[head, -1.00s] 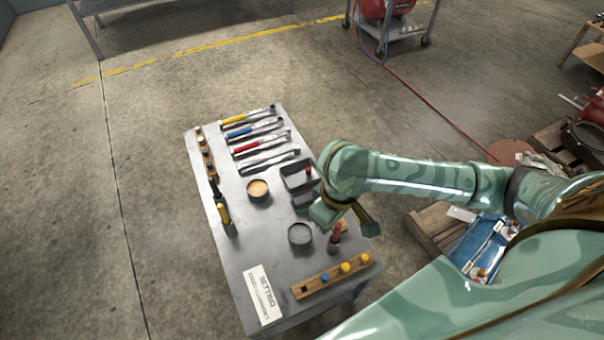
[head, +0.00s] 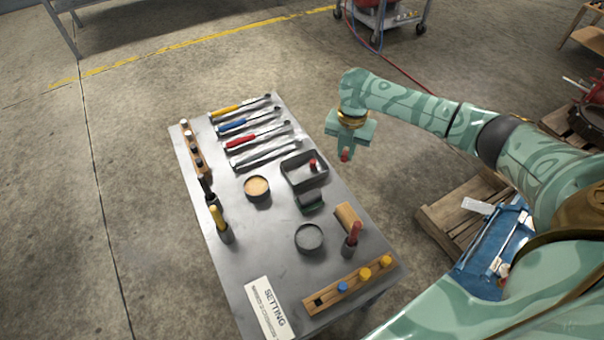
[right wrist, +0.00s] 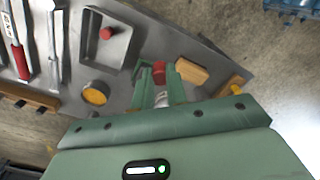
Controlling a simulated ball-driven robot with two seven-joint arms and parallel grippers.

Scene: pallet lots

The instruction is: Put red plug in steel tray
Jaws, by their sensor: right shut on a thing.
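The steel tray (head: 293,170) is a grey rectangular tray on the right side of the bench, and one red plug (head: 313,164) stands inside it. The tray (right wrist: 92,52) and that plug (right wrist: 106,33) also show at the upper left of the right wrist view. My right gripper (head: 346,151) is raised to the right of the tray, near the bench's right edge, pointing down. It is shut on another red plug (head: 345,156), whose red end shows between the fingertips in the right wrist view (right wrist: 158,70). My left gripper is not in view.
A dark green item (head: 310,201), a grey round dish (head: 309,238), a wooden block (head: 347,216) and a red-handled tool (head: 354,234) stand nearby. A wooden rack (head: 333,296) holds blue and yellow plugs. Long-handled wrenches (head: 250,125) lie left of the tray.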

